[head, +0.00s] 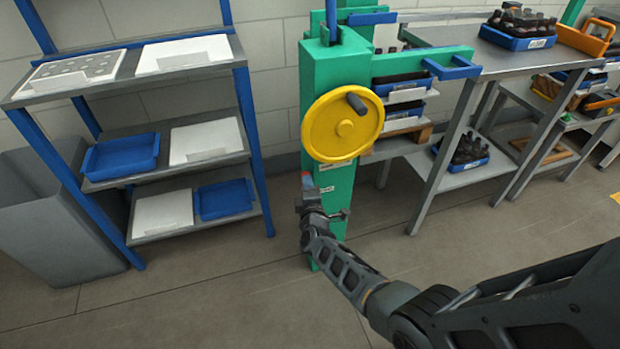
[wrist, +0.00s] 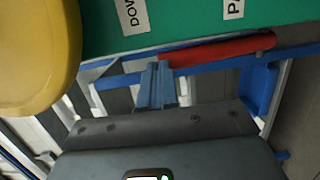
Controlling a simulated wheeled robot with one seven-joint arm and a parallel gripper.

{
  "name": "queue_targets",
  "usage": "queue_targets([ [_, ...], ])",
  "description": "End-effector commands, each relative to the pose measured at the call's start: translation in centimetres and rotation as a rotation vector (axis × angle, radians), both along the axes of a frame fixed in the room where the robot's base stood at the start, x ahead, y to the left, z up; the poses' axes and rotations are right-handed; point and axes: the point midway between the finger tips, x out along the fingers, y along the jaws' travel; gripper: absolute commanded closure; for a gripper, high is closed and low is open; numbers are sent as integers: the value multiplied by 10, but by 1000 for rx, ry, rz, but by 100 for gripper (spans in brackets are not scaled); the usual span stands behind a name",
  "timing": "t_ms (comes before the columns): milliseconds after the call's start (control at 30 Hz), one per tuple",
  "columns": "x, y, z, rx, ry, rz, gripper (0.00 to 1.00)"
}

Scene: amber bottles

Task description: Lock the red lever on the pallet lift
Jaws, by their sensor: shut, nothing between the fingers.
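The pallet lift (head: 320,75) is a green column with a yellow handwheel (head: 343,128) on its front. In the wrist view the red lever (wrist: 222,48) lies nearly level across the picture, just below the green face with its white labels. In the head view my gripper (head: 308,190) is below the wheel, partly covering the column.
A blue-framed shelf (head: 120,150) with blue and white trays stands left, beside a grey bin (head: 55,215). A steel table (head: 450,45) holding a blue crate of amber bottles (head: 518,35) stands right. The floor in front is open.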

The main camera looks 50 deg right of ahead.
Motion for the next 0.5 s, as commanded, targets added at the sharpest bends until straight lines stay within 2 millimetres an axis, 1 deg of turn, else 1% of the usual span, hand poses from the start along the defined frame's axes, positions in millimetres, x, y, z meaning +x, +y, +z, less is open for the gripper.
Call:
queue_targets([
  [33,5,-2,12,16,20,0,100],
  [67,7,-4,14,25,33,1,100],
  [500,33,-21,14,141,203,1,100],
])
